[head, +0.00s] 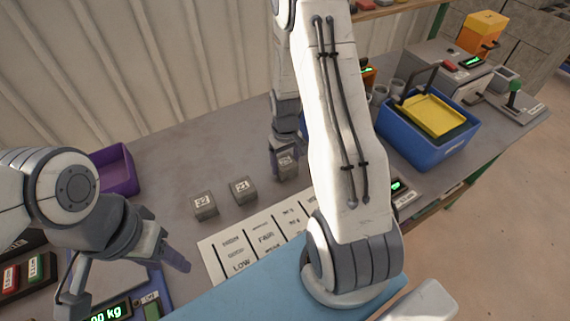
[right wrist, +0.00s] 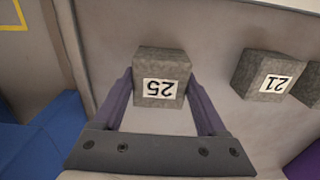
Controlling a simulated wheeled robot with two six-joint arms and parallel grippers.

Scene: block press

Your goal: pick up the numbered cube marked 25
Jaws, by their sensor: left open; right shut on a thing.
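The grey cube marked 25 (right wrist: 160,80) is between the two purple fingers of my right gripper (right wrist: 162,95), its label upside down in the right wrist view. In the head view this cube (head: 286,168) is at the right end of a row of grey cubes, with my right gripper (head: 285,150) over it, shut on it. I cannot tell whether it is clear of the table. Two other cubes, the middle one (head: 242,190) and the left one (head: 204,206), stand apart from it; the middle one reads 21 in the right wrist view (right wrist: 272,80). My left gripper (head: 125,280) is open and empty at lower left.
A white chart with LOW and FAIR cells (head: 222,256) lies in front of the cubes. A purple bin (head: 118,170) is at the left. A blue bin (head: 425,150) with a yellow tray stands at the right. My right arm hides part of the table.

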